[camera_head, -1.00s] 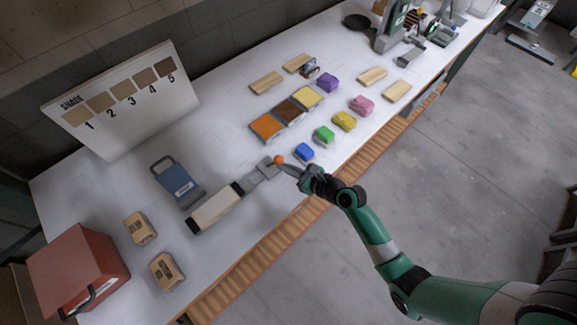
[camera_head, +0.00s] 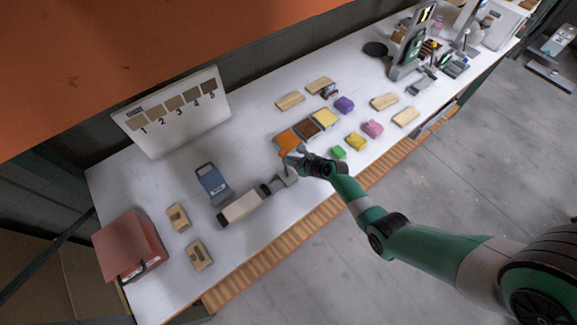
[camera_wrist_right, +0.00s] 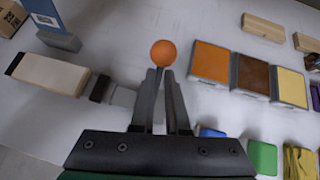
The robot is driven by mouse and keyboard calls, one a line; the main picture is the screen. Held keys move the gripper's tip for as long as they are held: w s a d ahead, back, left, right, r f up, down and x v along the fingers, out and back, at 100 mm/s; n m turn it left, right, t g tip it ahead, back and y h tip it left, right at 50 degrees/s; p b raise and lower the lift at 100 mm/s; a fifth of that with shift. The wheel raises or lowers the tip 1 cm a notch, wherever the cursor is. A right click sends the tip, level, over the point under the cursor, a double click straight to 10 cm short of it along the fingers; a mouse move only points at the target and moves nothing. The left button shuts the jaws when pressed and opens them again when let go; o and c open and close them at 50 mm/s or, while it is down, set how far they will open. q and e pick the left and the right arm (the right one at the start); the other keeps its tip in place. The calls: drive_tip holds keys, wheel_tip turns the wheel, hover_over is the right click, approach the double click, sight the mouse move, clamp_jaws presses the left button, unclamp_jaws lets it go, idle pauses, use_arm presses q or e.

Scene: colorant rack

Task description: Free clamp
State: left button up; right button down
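The grey clamp (camera_head: 276,184) joins the right end of a long cream block (camera_head: 241,206) with dark ends. The clamp also shows in the wrist view (camera_wrist_right: 121,98), left of my fingers. An orange ball knob (camera_wrist_right: 163,53) sits just beyond my fingertips. My right gripper (camera_head: 293,158) is at the clamp's right end; in the wrist view its fingers (camera_wrist_right: 162,76) are close together with a narrow gap. Whether they hold the lever below the knob is hidden. My left gripper is out of view.
Orange, brown and yellow sample tiles (camera_head: 307,129) lie just beyond my right gripper. Green (camera_head: 338,152), yellow and pink blocks lie to its right. A blue plate (camera_head: 213,184) stands behind the cream block. A red box (camera_head: 130,246) is at the left.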

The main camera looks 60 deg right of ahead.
drive_tip(key=shift+w+d+f+b, duration=0.1)
drive_tip(key=shift+w+d+b, duration=0.2)
drive_tip(key=shift+w, duration=0.35)
drive_tip(key=shift+w+d+b, duration=0.25)
drive_tip(key=shift+w+b, duration=0.05)
drive_tip(key=shift+w, duration=0.3)
drive_tip(key=shift+w+d+f, duration=0.1)
drive_tip(key=shift+w, duration=0.05)
drive_tip(key=shift+f, duration=0.1)
drive_tip(key=r+p, duration=0.2)
drive_tip(key=p, duration=0.7)
approach(285, 155)
wheel_tip(285, 155, up, 3)
drive_tip(key=w+d, duration=0.2)
drive_tip(key=shift+w+d+r, duration=0.1)
drive_tip(key=shift+d+r, duration=0.1)
drive_tip(key=shift+r, duration=0.05)
